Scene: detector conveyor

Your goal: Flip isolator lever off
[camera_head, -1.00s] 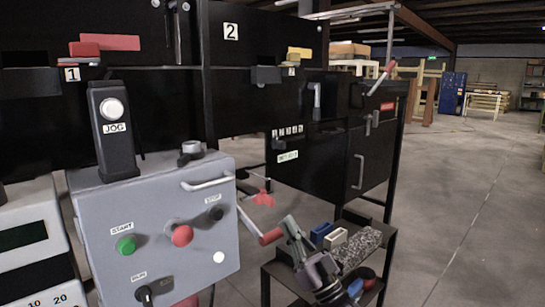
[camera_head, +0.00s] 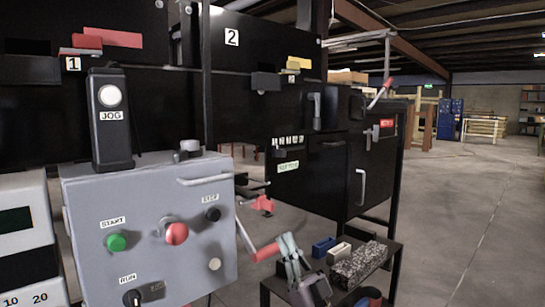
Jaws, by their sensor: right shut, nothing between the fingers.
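A lever with a red grip (camera_head: 379,93) sticks up and to the right from the upper right part of the black cabinet (camera_head: 325,190). It appears to be the isolator lever, though no readable label confirms this. My right gripper (camera_head: 289,243) is low in the picture, in front of the small shelf, shut and empty. It is well below and left of the lever. It overlaps the end of a crank's red grip (camera_head: 264,252) in the picture; I cannot tell whether they touch. My left gripper is out of view.
A grey control box (camera_head: 150,215) with green and red buttons stands front left, with a JOG pendant (camera_head: 110,120) on top. A low shelf (camera_head: 383,278) holds a blue bin (camera_head: 323,246), a white bin and a speckled block (camera_head: 358,263). Open floor (camera_head: 455,215) lies right.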

